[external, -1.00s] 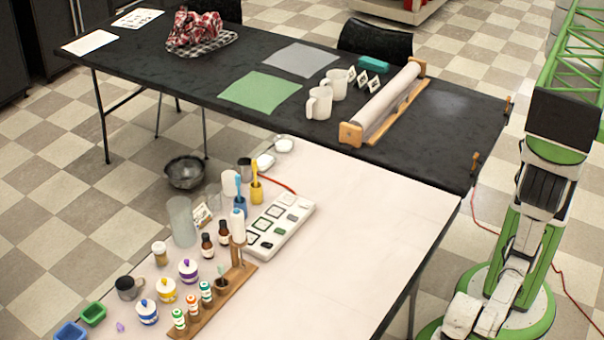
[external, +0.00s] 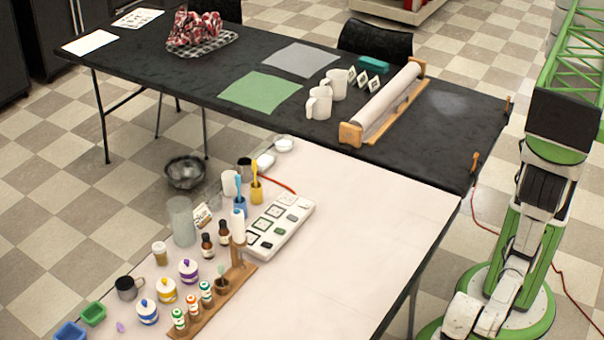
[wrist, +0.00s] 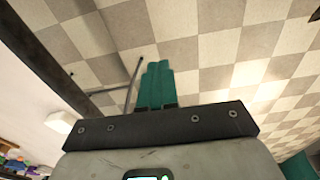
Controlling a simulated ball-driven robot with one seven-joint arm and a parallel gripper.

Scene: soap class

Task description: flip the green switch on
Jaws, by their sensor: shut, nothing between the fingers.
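A long white switch panel (external: 298,207) lies on the white table, beside the bottles. It carries a row of framed squares and several small rocker switches. A dark green switch (external: 267,245) shows near its front end; it is too small to tell whether it is on or off. My gripper (wrist: 155,68) shows in the wrist view with its teal fingers together and nothing between them, over the checkered floor. In the external view my arm stands at the right, well away from the panel, and the fingers cannot be made out there.
Bottles, jars and cups crowd the table left of the panel, with a wooden rack (external: 238,275) near it. The white table (external: 370,220) is bare right of the panel. A black table (external: 440,150) with mugs and a paper roll (external: 388,97) stands behind.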

